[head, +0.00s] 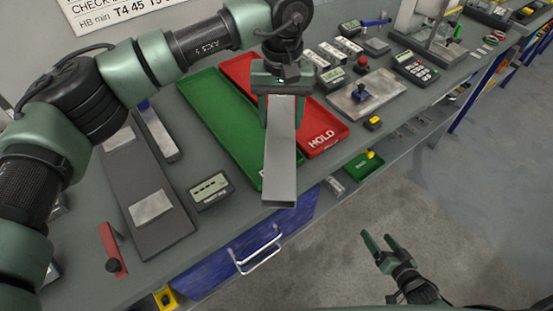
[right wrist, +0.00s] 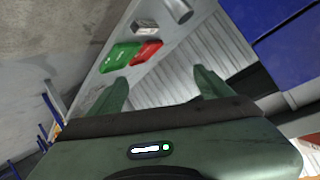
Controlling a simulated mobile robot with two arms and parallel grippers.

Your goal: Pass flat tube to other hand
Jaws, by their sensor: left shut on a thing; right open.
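The flat tube (head: 280,150) is a grey rectangular length in the head view. My left gripper (head: 280,92) is shut on its far end. The tube points toward the camera, over the green and red trays, and its open near end reaches past the front of the bench top. My right gripper (head: 379,245) is open and empty, out over the floor to the right of the tube and apart from it. The right wrist view shows its two fingers (right wrist: 163,86) spread with nothing between them; I do not make out the tube there.
A green tray (head: 215,110) and a red HOLD tray (head: 322,130) lie under my left arm. A grey plate (head: 145,190), a small display box (head: 211,191) and a calculator (head: 415,66) stand on the bench. A blue drawer (head: 262,240) is below. The floor in front is clear.

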